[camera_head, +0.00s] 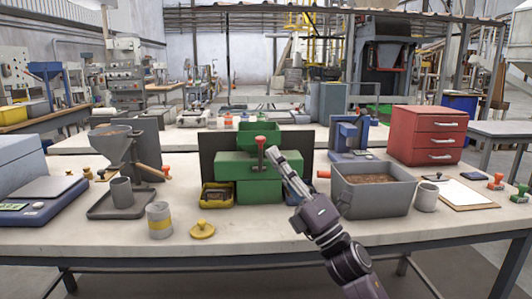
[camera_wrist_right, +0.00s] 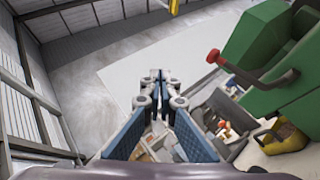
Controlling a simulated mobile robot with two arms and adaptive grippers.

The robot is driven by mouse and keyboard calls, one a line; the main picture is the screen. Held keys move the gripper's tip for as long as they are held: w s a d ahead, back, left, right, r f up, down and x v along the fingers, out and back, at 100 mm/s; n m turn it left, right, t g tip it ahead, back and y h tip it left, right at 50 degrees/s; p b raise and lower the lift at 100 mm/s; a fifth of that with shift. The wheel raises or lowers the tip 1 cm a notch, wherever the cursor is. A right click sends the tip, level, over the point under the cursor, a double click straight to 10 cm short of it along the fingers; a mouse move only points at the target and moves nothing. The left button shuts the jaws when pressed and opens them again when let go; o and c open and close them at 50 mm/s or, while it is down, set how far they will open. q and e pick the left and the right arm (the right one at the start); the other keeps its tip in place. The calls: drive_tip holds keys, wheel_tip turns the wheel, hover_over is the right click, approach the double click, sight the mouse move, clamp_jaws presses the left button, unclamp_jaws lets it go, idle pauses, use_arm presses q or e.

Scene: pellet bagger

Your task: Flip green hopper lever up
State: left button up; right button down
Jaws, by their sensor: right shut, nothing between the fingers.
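The green hopper machine (camera_head: 232,178) stands on the bench in front of a dark panel. Its lever (camera_head: 261,155) has a grey stem with a red knob at the top in the head view. In the right wrist view the lever (camera_wrist_right: 240,73) shows at the upper right, its red knob pointing left, away from the green body (camera_wrist_right: 262,50). My right gripper (camera_head: 273,156) is shut and empty, its fingertips just right of the lever. It also shows in the right wrist view (camera_wrist_right: 161,78), apart from the lever. My left gripper is not in view.
A yellow bin (camera_head: 216,196) sits left of the green body. A grey crate of pellets (camera_head: 375,200) stands close on the right, with a grey mug (camera_head: 426,198) beside it. A yellow lid (camera_head: 203,230) lies in front. The bench front is mostly clear.

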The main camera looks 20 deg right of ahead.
drive_tip(key=shift+s+d+f, duration=0.15)
drive_tip(key=shift+s+d, duration=0.1)
drive_tip(key=shift+s, duration=0.7)
drive_tip(key=shift+s+d+f, duration=0.1)
drive_tip(key=shift+s+d, duration=0.1)
drive_tip(key=shift+s, duration=0.7)
